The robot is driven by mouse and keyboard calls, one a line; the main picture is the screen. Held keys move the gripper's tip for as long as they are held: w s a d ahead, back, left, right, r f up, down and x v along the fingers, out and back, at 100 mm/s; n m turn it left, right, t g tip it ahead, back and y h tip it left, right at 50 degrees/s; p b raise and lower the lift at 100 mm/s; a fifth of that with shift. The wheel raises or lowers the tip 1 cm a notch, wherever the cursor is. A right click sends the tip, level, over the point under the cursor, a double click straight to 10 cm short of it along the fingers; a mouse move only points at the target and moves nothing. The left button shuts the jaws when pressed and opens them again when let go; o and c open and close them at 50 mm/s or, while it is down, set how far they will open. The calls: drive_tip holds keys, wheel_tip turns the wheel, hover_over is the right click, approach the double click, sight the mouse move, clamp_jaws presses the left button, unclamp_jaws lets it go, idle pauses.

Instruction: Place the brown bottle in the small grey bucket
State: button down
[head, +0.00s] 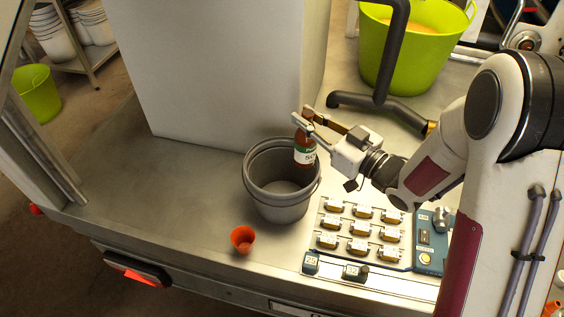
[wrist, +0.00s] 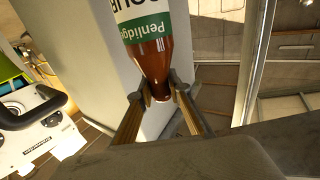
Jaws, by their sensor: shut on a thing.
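The brown bottle (head: 304,146) has a white and green label. My gripper (head: 302,120) is shut on its neck and holds it upright, over the right side of the small grey bucket (head: 270,207). The bottle's lower end overlaps the bucket's right rim in the head view; I cannot tell whether it is inside the opening or touching. In the wrist view the bottle (wrist: 148,55) fills the top middle, its narrow neck between the two fingers (wrist: 160,95). The bucket does not show in the wrist view. The visible bucket floor looks empty.
An orange cup (head: 242,239) stands in front of the bucket. A control panel with several switches (head: 358,230) lies to its right. A tall grey block (head: 225,75) rises behind. A green tub (head: 415,50) stands at the back right. The metal deck left of the bucket is clear.

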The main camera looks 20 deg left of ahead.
hover_over(313, 158)
drive_tip(key=x, duration=0.3)
drive_tip(key=shift+d+f, duration=0.1)
drive_tip(key=shift+f, duration=2.8)
drive_tip(key=shift+f, duration=2.65)
